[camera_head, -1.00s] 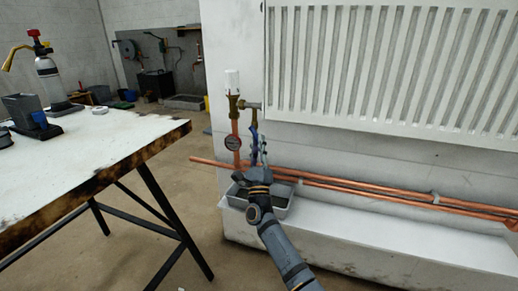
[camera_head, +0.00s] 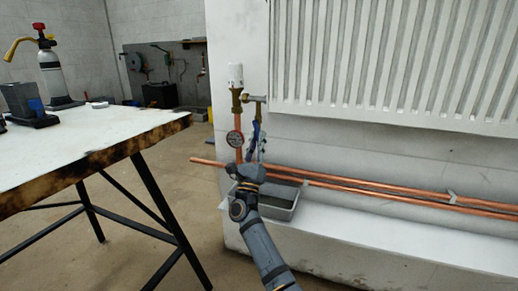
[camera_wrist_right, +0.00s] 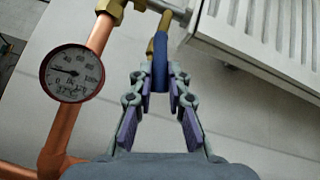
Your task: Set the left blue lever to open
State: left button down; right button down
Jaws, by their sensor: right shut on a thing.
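The blue lever (camera_head: 254,133) hangs below the brass valve beside the radiator's lower left corner. In the right wrist view the blue lever (camera_wrist_right: 160,50) is seen end-on between my right fingertips, with a brass stem above it. My right gripper (camera_wrist_right: 160,78) is shut on the lever's near end. In the head view my right gripper (camera_head: 257,152) reaches up to the lever from below, and its wrist hides part of the pipework. My left gripper is in neither view.
A pressure gauge (camera_wrist_right: 72,73) on a copper pipe stands close left of my gripper. A grey tray (camera_head: 280,207) sits below, and copper pipes (camera_head: 380,187) run right along the wall. The radiator (camera_head: 400,60) is above right; a worktable (camera_head: 70,150) stands left.

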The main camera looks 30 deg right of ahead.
jog(key=shift+w+a+f+m, duration=0.1)
jog(key=shift+f+m, duration=0.05)
jog(key=shift+m, duration=0.25)
jog(key=c, duration=1.6)
grip_release()
jog(key=shift+o, duration=0.2)
jog(key=v, duration=1.2)
